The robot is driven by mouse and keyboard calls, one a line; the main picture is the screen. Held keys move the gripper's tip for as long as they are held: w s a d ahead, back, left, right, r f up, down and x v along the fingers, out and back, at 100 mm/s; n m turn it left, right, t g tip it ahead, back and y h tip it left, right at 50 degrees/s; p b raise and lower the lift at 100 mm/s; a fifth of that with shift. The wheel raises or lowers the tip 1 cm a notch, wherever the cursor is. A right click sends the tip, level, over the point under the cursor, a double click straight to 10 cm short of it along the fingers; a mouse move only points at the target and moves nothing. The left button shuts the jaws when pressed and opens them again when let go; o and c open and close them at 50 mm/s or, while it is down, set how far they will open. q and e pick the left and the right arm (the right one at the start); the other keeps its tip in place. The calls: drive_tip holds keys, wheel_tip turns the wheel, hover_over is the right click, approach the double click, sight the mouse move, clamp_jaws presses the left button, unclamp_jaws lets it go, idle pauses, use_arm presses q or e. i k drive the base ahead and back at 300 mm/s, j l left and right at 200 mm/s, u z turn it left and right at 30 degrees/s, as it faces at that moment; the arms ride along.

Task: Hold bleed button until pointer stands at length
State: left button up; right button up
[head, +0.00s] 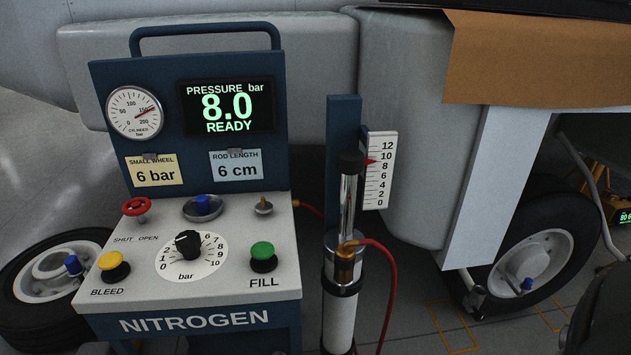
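The yellow BLEED button (114,265) stands at the front left of the nitrogen panel (215,285), untouched. The red pointer (370,161) beside the chrome rod (348,205) stands at about 9, between 8 and 10 on the white scale (378,185). A blue card (238,165) reads ROD LENGTH 6 cm. The display (228,107) reads PRESSURE 8.0 bar, READY. Neither of my grippers can be made out.
The green FILL button (263,257), black bar knob (188,243) and red valve wheel (136,207) share the panel. A yellow card (154,170) reads SMALL WHEEL 6 bar. A red hose (388,275) runs from the strut. Aircraft wheels (530,262) stand on either side.

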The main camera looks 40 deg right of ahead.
sight(110, 262)
drive_tip(key=k+l+z, duration=0.1)
drive_tip(key=l+z, duration=0.15)
drive_tip(key=z, duration=0.2)
drive_tip(key=l+z, duration=0.2)
drive_tip(key=z, duration=0.3)
drive_tip(key=j, duration=1)
drive_tip(key=i+j+u, duration=0.1)
drive_tip(key=j, duration=0.95)
drive_tip(key=i+l, duration=0.1)
drive_tip(key=l, duration=0.25)
drive_tip(key=i+l, duration=0.1)
drive_tip(key=l, duration=0.25)
